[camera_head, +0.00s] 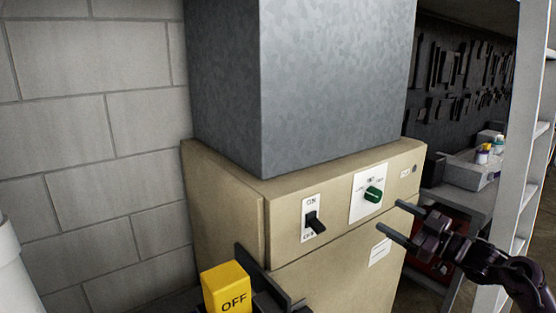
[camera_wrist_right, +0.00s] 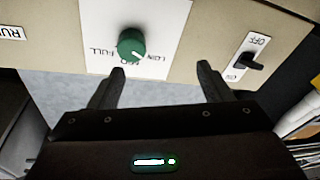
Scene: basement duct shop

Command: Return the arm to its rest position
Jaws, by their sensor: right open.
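My right gripper (camera_head: 390,216) is open and empty in front of the cream cabinet, at the lower right of the green knob. In the right wrist view its two fingers (camera_wrist_right: 160,72) stand apart with nothing between them. The green knob (camera_head: 373,194) is on a white dial plate; it also shows just beyond the fingers in the wrist view (camera_wrist_right: 131,44), and no contact is visible. My left gripper is not in view.
The cabinet (camera_head: 222,196) carries a black toggle switch (camera_head: 315,222) marked ON and OFF and a grey metal duct (camera_head: 320,85). A yellow OFF block (camera_head: 226,287) stands at the bottom. A white ladder-like frame (camera_head: 513,150) and bench (camera_head: 465,202) are at right.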

